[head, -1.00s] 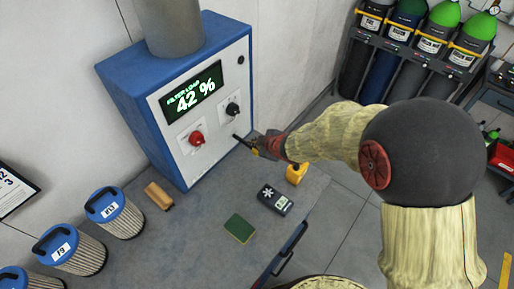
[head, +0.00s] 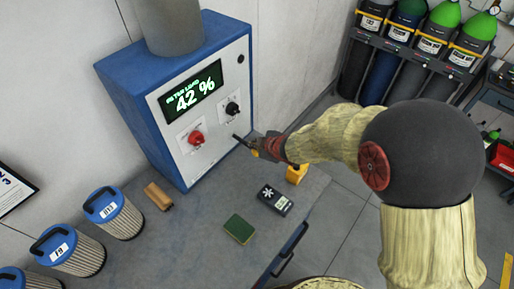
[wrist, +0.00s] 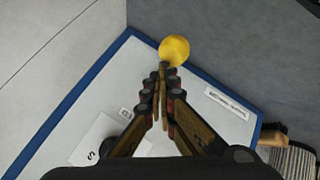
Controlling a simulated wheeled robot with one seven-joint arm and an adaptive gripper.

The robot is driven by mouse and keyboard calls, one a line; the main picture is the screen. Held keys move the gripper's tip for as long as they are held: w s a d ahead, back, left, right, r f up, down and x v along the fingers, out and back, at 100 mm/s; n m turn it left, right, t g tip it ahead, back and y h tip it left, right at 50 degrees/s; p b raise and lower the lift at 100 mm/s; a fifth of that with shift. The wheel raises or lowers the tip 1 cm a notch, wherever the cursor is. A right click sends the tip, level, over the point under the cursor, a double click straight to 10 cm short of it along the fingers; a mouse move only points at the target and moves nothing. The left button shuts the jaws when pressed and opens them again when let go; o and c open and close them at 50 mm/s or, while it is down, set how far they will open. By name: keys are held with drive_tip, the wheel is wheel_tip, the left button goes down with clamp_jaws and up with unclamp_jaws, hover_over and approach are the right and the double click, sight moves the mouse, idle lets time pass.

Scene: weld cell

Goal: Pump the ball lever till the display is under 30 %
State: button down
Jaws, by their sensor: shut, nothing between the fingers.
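The blue and white cabinet (head: 205,148) carries a lit display (head: 193,91) that reads "FILTER LOAD 42 %". The yellow ball (wrist: 174,50) of the lever shows in the wrist view, just past my fingertips. I cannot tell whether they touch it. In the head view the ball is hard to tell apart from my gripper, which is small there. My gripper (head: 238,138) is in front of the panel's lower right part. In the wrist view its fingers (wrist: 163,70) are together and empty.
A red knob (head: 196,138) and a black knob (head: 233,108) sit on the panel. On the bench are a brush (head: 158,196), a green pad (head: 239,229), a dark meter (head: 274,199), a yellow object (head: 296,174) and several filter cartridges (head: 120,218). Gas cylinders (head: 400,60) stand behind.

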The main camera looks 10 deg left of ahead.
drive_tip(key=shift+f+b, duration=1.5)
drive_tip(key=shift+f, duration=0.35)
idle(1.5)
drive_tip(key=shift+r, duration=0.1)
idle(0.5)
drive_tip(key=shift+r+p, duration=2.6)
wheel_tip(320, 180, up, 5)
drive_tip(key=p, duration=0.4)
drive_tip(key=shift+p, duration=0.4)
